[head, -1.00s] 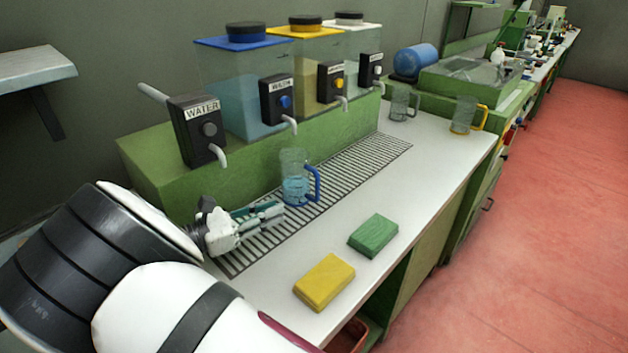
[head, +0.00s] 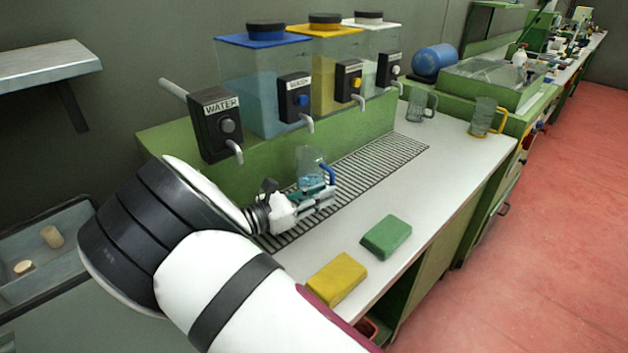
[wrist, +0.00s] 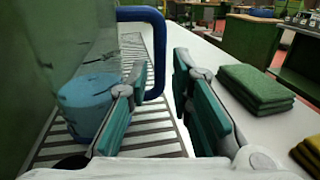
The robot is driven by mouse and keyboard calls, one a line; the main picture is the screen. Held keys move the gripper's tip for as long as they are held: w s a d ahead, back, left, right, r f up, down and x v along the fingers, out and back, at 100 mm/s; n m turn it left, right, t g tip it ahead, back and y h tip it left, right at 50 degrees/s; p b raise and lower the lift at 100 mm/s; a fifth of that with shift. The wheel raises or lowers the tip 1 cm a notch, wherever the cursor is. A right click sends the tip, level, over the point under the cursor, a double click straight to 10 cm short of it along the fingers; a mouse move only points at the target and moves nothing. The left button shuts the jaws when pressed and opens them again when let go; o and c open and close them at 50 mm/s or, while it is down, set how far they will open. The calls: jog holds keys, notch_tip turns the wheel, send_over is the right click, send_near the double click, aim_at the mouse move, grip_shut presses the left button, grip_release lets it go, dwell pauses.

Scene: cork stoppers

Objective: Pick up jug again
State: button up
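The jug (head: 309,160) is clear, with a blue handle and blue liquid in its lower part. It stands upright on the slatted drain grate, below the dispenser taps. In the wrist view the jug (wrist: 85,95) fills the left side, and its blue handle (wrist: 160,45) shows between my two fingers. My gripper (wrist: 160,68) is open, with teal-padded fingers apart. The left finger overlaps the jug's lower wall in the picture; contact cannot be told. In the head view my gripper (head: 328,191) partly hides the jug's lower part.
Two more jugs, grey-handled (head: 420,104) and yellow-handled (head: 486,117), stand farther back. The water tap (head: 235,151) juts out left of the jug.

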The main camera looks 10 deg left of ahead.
jog(key=x, duration=0.3)
jog(key=shift+w+d, duration=0.15)
jog(key=shift+d, duration=0.05)
grip_shut()
jog(key=shift+r, duration=0.2)
